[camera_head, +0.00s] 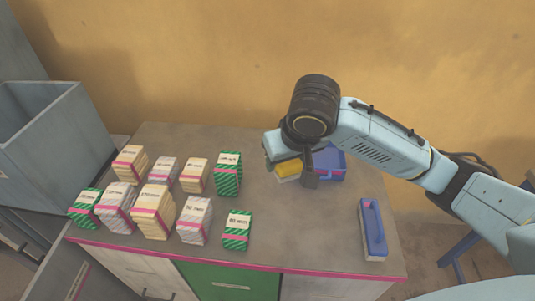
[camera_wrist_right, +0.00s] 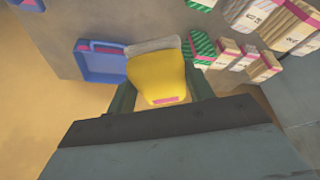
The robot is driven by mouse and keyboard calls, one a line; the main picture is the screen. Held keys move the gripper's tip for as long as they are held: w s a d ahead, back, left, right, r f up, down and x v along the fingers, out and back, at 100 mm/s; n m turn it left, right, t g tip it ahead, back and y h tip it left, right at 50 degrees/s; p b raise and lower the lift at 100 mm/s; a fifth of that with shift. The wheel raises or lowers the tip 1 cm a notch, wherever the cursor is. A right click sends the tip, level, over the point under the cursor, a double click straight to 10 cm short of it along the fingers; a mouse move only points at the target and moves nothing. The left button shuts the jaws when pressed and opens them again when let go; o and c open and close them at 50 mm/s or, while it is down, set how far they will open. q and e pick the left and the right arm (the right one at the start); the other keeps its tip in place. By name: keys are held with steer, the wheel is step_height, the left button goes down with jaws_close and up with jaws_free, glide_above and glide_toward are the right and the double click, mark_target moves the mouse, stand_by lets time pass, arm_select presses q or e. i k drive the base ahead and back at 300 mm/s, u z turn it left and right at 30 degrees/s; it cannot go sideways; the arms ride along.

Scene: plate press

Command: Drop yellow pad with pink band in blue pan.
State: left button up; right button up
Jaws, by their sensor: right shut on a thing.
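My right gripper (camera_head: 297,168) is shut on a yellow pad (camera_head: 288,168), above the table and just left of the blue pan (camera_head: 331,163). In the right wrist view the yellow pad (camera_wrist_right: 158,70) sits between the two fingers, with a pink patch at its near end and a pale grey-white layer at its far end. The blue pan (camera_wrist_right: 99,64) lies beside the pad there, with a pink mark inside. In the head view my gripper and wrist hide part of the pan. My left gripper is out of view.
Several banded stacks, cream (camera_head: 153,211), grey-white (camera_head: 195,220) and green-striped (camera_head: 228,174), stand on the left of the grey table (camera_head: 300,235). A grey bin (camera_head: 55,140) stands left. The front middle is clear.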

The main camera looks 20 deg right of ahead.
mark_target(318, 160)
steer(key=u, duration=2.4)
steer(key=k, duration=2.05)
steer(key=z, duration=0.9)
steer(key=i, duration=0.5)
steer(key=u, duration=0.05)
